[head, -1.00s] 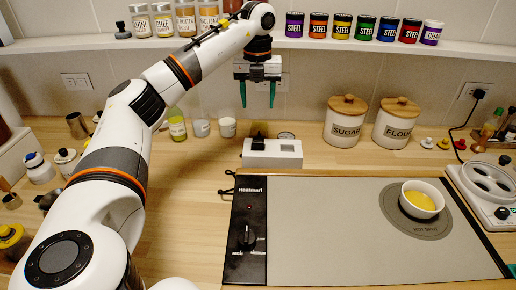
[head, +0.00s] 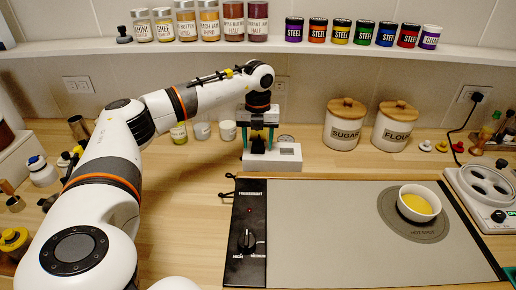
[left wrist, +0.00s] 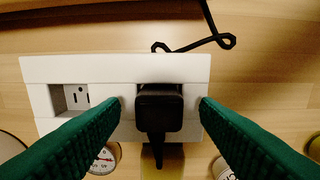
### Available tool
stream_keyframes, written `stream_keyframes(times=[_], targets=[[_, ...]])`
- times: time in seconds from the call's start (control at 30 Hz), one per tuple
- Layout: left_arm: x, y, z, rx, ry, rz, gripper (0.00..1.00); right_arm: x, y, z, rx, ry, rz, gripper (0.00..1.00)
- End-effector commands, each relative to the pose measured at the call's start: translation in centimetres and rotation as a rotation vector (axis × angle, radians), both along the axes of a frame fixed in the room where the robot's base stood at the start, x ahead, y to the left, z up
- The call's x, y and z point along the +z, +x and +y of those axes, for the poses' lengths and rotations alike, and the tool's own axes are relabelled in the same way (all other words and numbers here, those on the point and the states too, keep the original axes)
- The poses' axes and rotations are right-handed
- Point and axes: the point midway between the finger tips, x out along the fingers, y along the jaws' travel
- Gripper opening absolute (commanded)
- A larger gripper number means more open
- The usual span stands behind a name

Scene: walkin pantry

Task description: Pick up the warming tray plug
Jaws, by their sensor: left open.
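The black plug (head: 258,143) stands in a white outlet box (head: 288,157) on the counter behind the warming tray (head: 325,230). In the left wrist view the plug (left wrist: 158,112) sits in the right-hand opening of the box (left wrist: 100,70); the left opening shows an empty socket. My left gripper (head: 258,138) points down over the box, its green fingers open on either side of the plug. In the left wrist view the fingertips (left wrist: 160,104) flank the plug with a gap visible on each side. My right gripper does not show.
A black cord (left wrist: 205,42) loops beside the box. Small cups (head: 202,130) stand left of it; sugar (head: 343,124) and flour (head: 394,125) canisters stand to the right. A bowl (head: 419,203) of yellow contents sits on the tray. The shelf (head: 330,52) overhangs the counter's back.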

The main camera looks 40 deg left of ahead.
Motion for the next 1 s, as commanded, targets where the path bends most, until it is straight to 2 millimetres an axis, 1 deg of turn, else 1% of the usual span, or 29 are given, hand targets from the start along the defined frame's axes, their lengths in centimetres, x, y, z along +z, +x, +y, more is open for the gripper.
stream_keyframes(times=[0.13,0.17,0.2,0.43,0.67,0.77,0.87,1.0], targets=[[0.0,0.0,0.0,0.000,0.000,0.000,0.56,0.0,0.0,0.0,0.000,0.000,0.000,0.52],[0.0,0.0,0.0,0.000,0.000,0.000,0.53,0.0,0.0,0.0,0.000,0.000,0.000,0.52],[0.0,0.0,0.0,0.000,0.000,0.000,0.47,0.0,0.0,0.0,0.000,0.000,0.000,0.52],[0.0,0.0,0.0,0.000,0.000,-0.001,0.09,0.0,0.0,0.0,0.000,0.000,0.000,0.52],[0.1,0.0,0.0,-0.001,0.000,-0.001,0.07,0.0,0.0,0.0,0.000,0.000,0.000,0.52],[0.8,0.1,0.0,-0.001,-0.001,-0.005,0.07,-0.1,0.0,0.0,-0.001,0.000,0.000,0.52],[2.3,0.1,0.0,-0.001,-0.001,-0.005,0.07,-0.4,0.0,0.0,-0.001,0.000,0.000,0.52],[5.2,0.2,-0.1,-0.002,-0.001,-0.006,0.07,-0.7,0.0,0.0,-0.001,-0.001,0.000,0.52]])
